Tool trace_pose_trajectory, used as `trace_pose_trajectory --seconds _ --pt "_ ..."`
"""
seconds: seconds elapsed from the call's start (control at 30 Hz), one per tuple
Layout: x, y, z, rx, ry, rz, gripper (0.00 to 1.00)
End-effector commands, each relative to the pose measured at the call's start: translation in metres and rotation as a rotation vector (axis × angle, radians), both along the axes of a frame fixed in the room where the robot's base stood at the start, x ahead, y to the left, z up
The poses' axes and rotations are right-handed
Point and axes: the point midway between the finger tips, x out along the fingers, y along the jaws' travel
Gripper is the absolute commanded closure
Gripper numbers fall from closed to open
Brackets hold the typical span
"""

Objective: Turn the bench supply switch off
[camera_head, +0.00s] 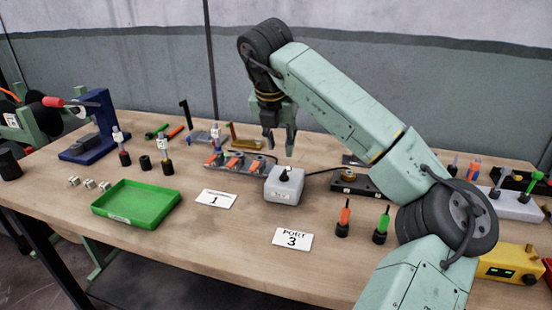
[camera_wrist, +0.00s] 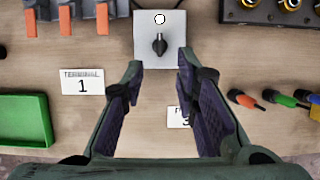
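The bench supply switch looks to be the small grey box (camera_head: 285,186) near the middle of the bench, with a black knob (camera_head: 284,175) on top and a cable leaving its right side. In the wrist view the box (camera_wrist: 147,50) sits beyond my fingertips, its black knob (camera_wrist: 159,44) pointing roughly up and down the picture, with a white round spot (camera_wrist: 159,19) above it. My gripper (camera_head: 279,146) hangs above the box, pointing down and apart from it. In the wrist view my gripper (camera_wrist: 159,70) is open, with nothing between its fingers.
A "1" card (camera_head: 216,199) and a "3" card (camera_head: 292,239) lie in front. A green tray (camera_head: 136,204) is at left. A row of orange-levered parts (camera_head: 231,163) stands left of the box. Orange and green plugs (camera_head: 344,222) stand at right. Bare bench lies around the cards.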

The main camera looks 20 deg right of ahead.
Motion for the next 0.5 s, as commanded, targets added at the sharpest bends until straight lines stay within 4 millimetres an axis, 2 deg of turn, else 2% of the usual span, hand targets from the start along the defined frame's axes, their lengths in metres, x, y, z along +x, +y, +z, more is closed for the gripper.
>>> trace_pose_trajectory --seconds 0.17,0.5 --pt "0.006 -0.005 -0.019 0.003 0.005 0.0 0.72" --pt "0.026 -0.016 -0.076 0.005 0.002 0.003 0.72"
